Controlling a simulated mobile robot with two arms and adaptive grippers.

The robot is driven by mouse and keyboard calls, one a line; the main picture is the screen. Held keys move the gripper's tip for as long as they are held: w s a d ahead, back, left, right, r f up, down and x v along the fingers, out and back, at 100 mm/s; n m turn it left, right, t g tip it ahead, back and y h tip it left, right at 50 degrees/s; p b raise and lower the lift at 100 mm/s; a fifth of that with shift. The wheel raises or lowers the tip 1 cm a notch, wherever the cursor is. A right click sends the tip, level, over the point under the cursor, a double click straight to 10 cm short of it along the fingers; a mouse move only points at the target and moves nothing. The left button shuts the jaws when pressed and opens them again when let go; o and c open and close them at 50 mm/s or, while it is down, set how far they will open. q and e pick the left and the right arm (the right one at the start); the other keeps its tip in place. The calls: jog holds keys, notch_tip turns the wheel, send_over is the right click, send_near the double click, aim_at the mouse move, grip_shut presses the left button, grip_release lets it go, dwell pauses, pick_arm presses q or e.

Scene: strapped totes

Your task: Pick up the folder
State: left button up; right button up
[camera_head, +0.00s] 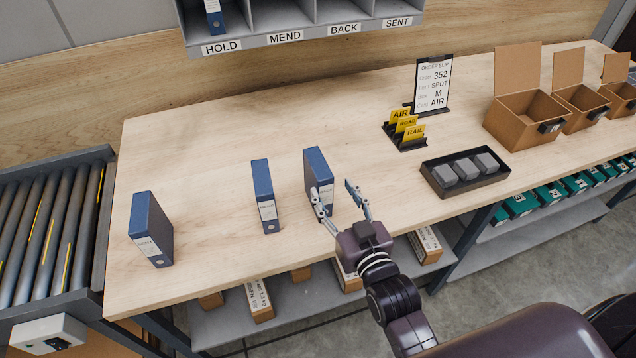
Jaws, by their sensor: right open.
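Three blue folders with white spine labels stand upright on the wooden bench. One folder (151,230) is at the left end, a thinner one (264,191) is in the middle, and one (318,173) is by my right gripper. My right gripper (336,194) is open, its left finger in front of or against the right-hand folder's label side. Its right finger is clear to the right of that folder. I cannot tell whether the left finger touches it. Another blue folder (214,18) stands in the HOLD slot of the shelf. My left gripper is not in view.
The grey shelf (300,40) with labelled slots hangs above the back. To the right are an order slip stand (432,85), yellow cards (404,123), a black tray (466,172) with grey blocks and open cardboard boxes (525,120). A roller conveyor (50,230) adjoins the left. The bench's back left is clear.

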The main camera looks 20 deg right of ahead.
aim_at(318, 162)
jog(key=shift+w+r+t, duration=0.25)
jog(key=shift+r+t, duration=0.15)
jog(key=shift+r, duration=0.35)
jog(key=shift+w+a+r, duration=0.1)
jog(key=shift+w+r, duration=0.1)
jog(key=shift+w, duration=0.25)
jog(key=shift+w+p, duration=0.4)
jog(key=shift+w, duration=0.4)
jog(key=w+p, duration=0.1)
jog(key=w, duration=0.1)
jog(key=w+a+p, duration=0.1)
jog(key=w, duration=0.1)
jog(key=shift+w+r, duration=0.15)
jog(key=shift+w, duration=0.55)
grip_shut()
